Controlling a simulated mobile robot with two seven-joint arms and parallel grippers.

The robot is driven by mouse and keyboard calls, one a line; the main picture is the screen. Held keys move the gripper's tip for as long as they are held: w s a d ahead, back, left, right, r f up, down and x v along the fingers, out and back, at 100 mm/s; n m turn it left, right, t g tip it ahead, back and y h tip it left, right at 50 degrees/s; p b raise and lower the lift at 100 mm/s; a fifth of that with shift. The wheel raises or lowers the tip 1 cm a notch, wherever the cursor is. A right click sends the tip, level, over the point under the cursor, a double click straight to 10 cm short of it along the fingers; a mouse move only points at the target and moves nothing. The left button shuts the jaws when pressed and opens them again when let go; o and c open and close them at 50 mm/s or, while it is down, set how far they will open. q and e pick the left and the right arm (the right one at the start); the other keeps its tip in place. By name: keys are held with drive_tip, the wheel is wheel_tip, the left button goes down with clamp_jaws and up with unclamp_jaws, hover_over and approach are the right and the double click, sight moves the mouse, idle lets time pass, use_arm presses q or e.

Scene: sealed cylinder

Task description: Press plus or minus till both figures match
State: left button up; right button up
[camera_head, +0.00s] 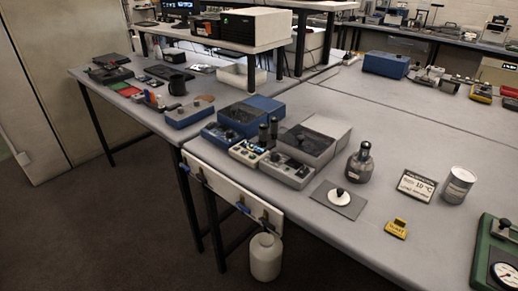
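A small card (416,186) on the right part of the bench reads what looks like "10 °C", with smaller lines too fine to read. Several small control boxes stand at the bench's front edge. The middle one (246,154) has a pale face with a small lit patch; a blue one (221,136) stands to its left and a grey one (288,170) to its right. I cannot make out plus or minus marks or any figure on them. Neither of my grippers shows in this view.
A dark bottle (360,164), a grey plate with a white knob (339,198), a labelled can (458,185), a yellow tag (396,228) and a green gauge unit (483,262) stand on the bench. A white jug (265,256) hangs below its edge. The floor (150,235) in front is clear.

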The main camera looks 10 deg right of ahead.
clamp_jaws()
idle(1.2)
